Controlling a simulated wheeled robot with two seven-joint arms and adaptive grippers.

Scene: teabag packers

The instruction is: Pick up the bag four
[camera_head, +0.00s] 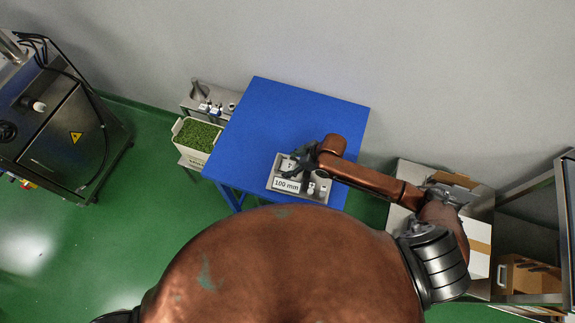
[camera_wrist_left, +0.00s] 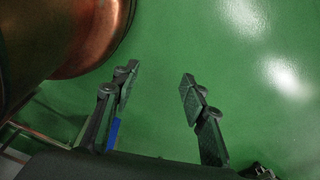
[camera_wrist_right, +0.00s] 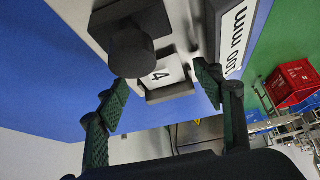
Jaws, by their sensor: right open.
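A white tag marked 4 (camera_wrist_right: 162,72) shows between the open fingers of my right gripper (camera_wrist_right: 160,100) in the right wrist view. I take it to mark bag four; the bag's body is not clearly visible. A dark block with a round knob (camera_wrist_right: 132,50) stands beside the tag and partly covers the view. In the head view my right gripper (camera_head: 297,162) is over the left part of a grey tray (camera_head: 279,160) on the blue table. My left gripper (camera_wrist_left: 158,85) is open and empty over the green floor, away from the table.
The tray carries a "100 mm" label (camera_head: 287,185), and small white items (camera_head: 311,188) stand in it. The blue table (camera_head: 260,125) is clear behind the tray. A crate of green leaves (camera_head: 198,135) is at left, cardboard boxes (camera_head: 455,180) at right. A red crate (camera_wrist_right: 290,85) shows farther off.

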